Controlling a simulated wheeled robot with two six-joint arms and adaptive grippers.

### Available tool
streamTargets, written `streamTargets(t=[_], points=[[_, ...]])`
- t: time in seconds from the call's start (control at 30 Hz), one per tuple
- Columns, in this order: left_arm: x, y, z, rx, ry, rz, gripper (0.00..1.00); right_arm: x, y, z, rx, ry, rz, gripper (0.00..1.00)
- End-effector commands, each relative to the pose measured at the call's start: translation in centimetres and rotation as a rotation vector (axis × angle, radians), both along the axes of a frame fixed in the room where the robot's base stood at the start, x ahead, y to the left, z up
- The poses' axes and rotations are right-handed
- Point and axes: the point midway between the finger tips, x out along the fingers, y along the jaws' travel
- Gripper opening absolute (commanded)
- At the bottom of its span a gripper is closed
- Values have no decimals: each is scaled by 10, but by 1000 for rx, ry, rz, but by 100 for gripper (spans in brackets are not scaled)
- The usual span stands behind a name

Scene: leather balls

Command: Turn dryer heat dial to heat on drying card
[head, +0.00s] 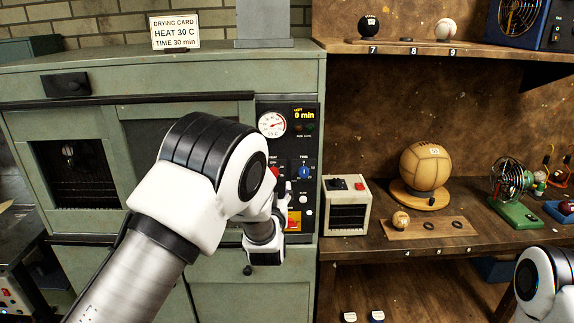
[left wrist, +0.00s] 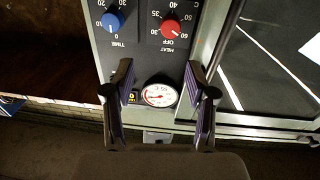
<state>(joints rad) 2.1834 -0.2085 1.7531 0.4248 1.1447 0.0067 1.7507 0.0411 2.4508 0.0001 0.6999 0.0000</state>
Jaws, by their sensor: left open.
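The drying card (head: 176,33) stands on top of the green dryer (head: 215,72) and reads HEAT 30 C, TIME 30 min. The red heat dial (left wrist: 170,27) shows in the left wrist view, with its white mark seemingly toward the 60 and OFF side; in the head view my gripper partly hides it. The blue time dial (left wrist: 114,21) is beside it, its mark near 0. My left gripper (head: 283,190) is open and empty in front of the panel, just below the dials. In its wrist view (left wrist: 158,68) the dials lie beyond the fingertips.
A round gauge (head: 272,124) and a display reading 0 min (head: 304,114) sit above the dials. A small white box (head: 346,205) and a ball on a stand (head: 425,167) are on the bench to the right. My right arm shows at lower right, without its gripper.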

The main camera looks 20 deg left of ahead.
Motion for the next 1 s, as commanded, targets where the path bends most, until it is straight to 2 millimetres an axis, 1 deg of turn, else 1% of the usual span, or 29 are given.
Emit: streamTargets(t=[0.13,0.3,0.4,0.53,0.73,0.77,0.8,0.87,0.9,0.93,1.0], points=[[16,5,0,-4,2,3,56,0,0,8,0,-1,3,40],[49,13,2,-4,2,3,56,0,0,23,0,-1,2,40],[64,16,0,-3,5,2,56,0,0,28,0,0,1,40],[74,18,-2,-1,6,2,56,0,0,30,0,0,1,40],[75,18,-3,0,6,2,56,0,0,29,0,0,2,40],[75,18,-3,0,6,2,52,0,0,29,0,0,1,40],[74,18,-3,0,6,2,38,0,0,29,0,0,1,40],[74,18,-3,0,6,2,16,0,0,29,0,0,1,40],[74,18,-3,-1,6,2,2,0,0,29,0,0,1,40],[74,18,-3,-1,5,2,0,0,0,29,0,0,1,40],[74,18,-3,-1,5,2,0,0,0,29,0,0,1,40]])
